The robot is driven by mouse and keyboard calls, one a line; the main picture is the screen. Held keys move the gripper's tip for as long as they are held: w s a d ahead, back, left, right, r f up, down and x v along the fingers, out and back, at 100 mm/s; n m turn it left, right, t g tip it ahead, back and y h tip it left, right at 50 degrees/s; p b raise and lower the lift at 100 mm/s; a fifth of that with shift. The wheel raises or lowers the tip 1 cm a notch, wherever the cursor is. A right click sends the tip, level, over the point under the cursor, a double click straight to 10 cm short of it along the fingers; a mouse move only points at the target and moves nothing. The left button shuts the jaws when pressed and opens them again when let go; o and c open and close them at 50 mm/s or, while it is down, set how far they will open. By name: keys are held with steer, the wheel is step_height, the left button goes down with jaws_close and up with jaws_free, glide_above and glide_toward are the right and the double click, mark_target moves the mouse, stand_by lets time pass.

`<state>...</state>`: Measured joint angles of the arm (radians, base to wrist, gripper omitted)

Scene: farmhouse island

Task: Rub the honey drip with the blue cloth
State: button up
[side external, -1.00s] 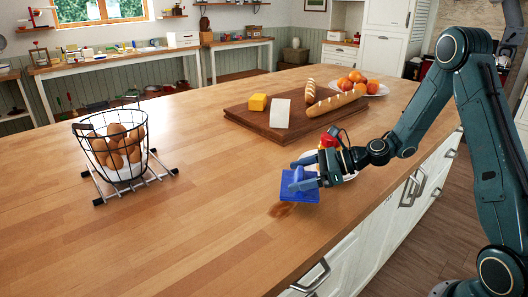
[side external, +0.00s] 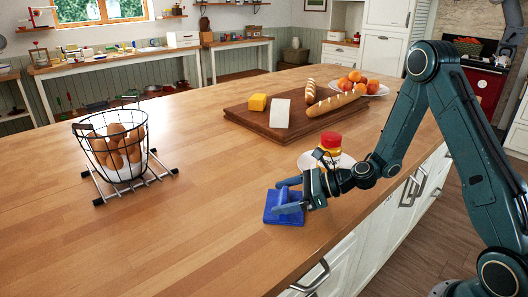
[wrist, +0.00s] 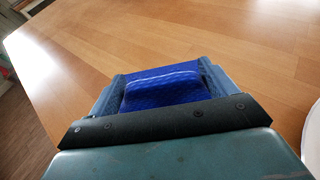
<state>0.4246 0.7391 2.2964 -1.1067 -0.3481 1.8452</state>
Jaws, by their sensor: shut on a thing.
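The blue cloth (side external: 284,212) lies flat on the wooden counter near its front edge, with a raised part in the middle. My gripper (side external: 288,193) is shut on that raised part. In the wrist view the blue cloth (wrist: 165,87) sits between the two fingers of my gripper (wrist: 165,95). The honey drip is not visible now; the cloth and gripper cover the place where the brown stain showed earlier. A jar with a red lid (side external: 330,141) stands on a white plate (side external: 309,160) just behind my gripper.
A wooden board (side external: 258,121) with bread, a yellow block and a white block lies farther back. A plate of oranges (side external: 376,88) is beyond it. A wire basket of eggs (side external: 118,155) stands on a rack at left. The counter between is clear.

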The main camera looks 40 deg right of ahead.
mark_target(299, 195)
steer(key=shift+a, duration=2.45)
steer(key=shift+d, duration=5.2)
step_height(299, 195, up, 8)
steer(key=shift+a, duration=0.1)
